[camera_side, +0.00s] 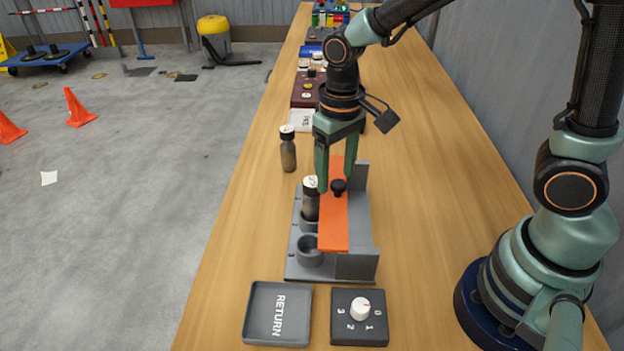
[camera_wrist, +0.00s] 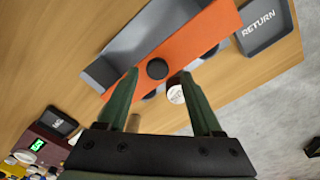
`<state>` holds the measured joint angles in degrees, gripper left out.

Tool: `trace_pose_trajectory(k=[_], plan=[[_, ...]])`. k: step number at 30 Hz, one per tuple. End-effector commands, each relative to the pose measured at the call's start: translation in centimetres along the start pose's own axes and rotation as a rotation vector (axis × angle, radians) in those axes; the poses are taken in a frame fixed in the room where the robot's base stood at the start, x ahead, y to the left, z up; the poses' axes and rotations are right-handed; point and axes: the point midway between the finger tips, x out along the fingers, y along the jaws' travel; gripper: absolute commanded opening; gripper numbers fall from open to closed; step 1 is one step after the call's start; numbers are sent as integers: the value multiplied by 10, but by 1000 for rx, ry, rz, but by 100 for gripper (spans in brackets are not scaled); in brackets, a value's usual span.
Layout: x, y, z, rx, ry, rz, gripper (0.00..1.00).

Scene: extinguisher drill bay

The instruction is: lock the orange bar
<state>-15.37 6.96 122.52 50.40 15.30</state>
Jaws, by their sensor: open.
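The orange bar (camera_side: 333,232) lies lengthwise on top of the grey rack (camera_side: 355,265), with a black knob (camera_side: 339,187) standing on it. A dark bottle with a white-topped cap (camera_side: 311,203) stands in the rack beside the bar; a round socket (camera_side: 310,250) in front of it is empty. My gripper (camera_side: 336,184) is open above the bar, its green fingers on either side of the knob. In the wrist view, the knob (camera_wrist: 157,68) shows between the open fingertips (camera_wrist: 159,74), and the bar (camera_wrist: 190,48) runs beneath. I cannot tell whether the fingers touch the knob.
Another bottle (camera_side: 288,150) stands on the table left of the rack's far end. A grey RETURN tray (camera_side: 263,296) and a black dial box (camera_side: 345,335) sit in front of the rack. Boxes (camera_side: 305,88) line the table behind. The table's right side is mostly clear.

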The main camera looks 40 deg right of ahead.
Motion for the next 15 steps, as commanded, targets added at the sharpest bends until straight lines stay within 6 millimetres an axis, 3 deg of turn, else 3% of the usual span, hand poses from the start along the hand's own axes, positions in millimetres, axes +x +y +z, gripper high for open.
trace_pose_trajectory(k=[9,15], plan=[[-64,0,-1,-1,8,-2,67],[-96,-1,-1,-1,7,-2,67]])
